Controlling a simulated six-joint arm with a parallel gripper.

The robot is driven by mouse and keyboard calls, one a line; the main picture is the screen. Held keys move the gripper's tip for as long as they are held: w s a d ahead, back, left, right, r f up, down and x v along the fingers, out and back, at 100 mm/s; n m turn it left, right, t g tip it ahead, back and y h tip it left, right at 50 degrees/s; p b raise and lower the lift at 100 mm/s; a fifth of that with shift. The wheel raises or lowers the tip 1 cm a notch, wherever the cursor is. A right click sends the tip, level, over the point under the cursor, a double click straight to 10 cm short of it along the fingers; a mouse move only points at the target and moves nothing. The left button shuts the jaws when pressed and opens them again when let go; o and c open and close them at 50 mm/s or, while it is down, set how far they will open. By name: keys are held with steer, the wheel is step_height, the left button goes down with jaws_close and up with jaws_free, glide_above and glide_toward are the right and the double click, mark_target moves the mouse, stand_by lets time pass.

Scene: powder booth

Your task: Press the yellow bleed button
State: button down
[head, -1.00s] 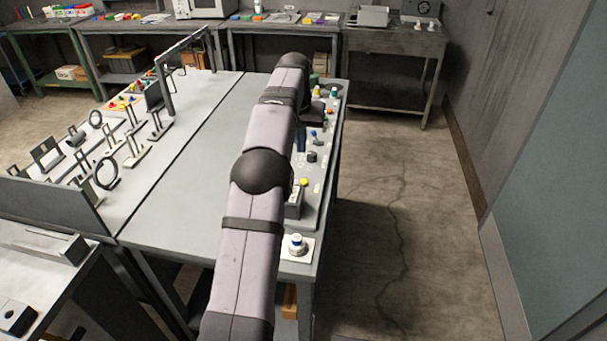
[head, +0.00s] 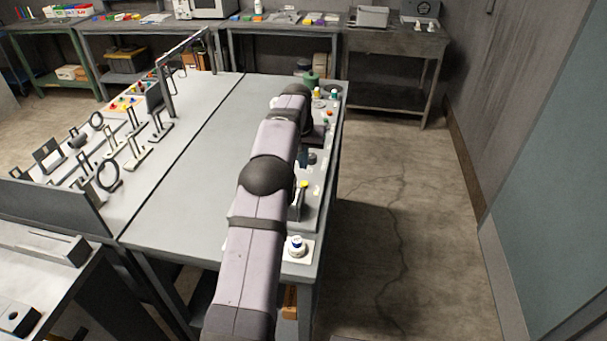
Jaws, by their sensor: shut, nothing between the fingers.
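A yellow round cap (head: 304,184), likely the yellow bleed button, shows on the near part of the panel strip along the table's right side. It is just right of my arm's elbow, by a grey box (head: 297,209). My gripper (head: 303,158) is small and dark below the wrist, beyond the yellow cap and apart from it in the picture. It is shut and empty. My forearm hides part of the strip, and the fingertips' height above the panel cannot be told. A smaller yellow-topped piece (head: 317,92) stands at the far end.
A blue-and-white knob on a white plate (head: 297,247) is at the near right corner. A dark knob (head: 311,158) stands right beside my gripper. Several coloured controls and a green rounded object (head: 311,78) are at the far end. The grey tabletop (head: 190,180) left of my arm is clear.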

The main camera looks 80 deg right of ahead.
mark_target(304, 185)
steer(key=x, duration=0.2)
steer(key=p+x, duration=0.1)
steer(key=x, duration=0.1)
steer(key=a+p+x, duration=0.1)
steer(key=x, duration=0.1)
steer(key=shift+f, duration=0.55)
steer(key=shift+f, duration=0.15)
steer(key=shift+f+b, duration=0.45)
steer(key=shift+f, duration=0.3)
steer(key=shift+a, duration=0.25)
steer(key=shift+f, duration=0.25)
steer(key=r+p, duration=0.2)
steer(key=r, duration=0.1)
steer(key=r+p, duration=0.1)
steer(key=r, duration=0.1)
steer(key=shift+d+r, duration=0.1)
steer(key=shift+d, duration=0.15)
steer(key=shift+a+r+b, duration=0.15)
steer(key=shift+r+b, duration=0.15)
steer(key=shift+b, duration=0.25)
steer(key=b+v, duration=0.2)
steer(key=v, duration=0.7)
steer(key=shift+r+b, duration=0.2)
steer(key=shift+b, duration=0.2)
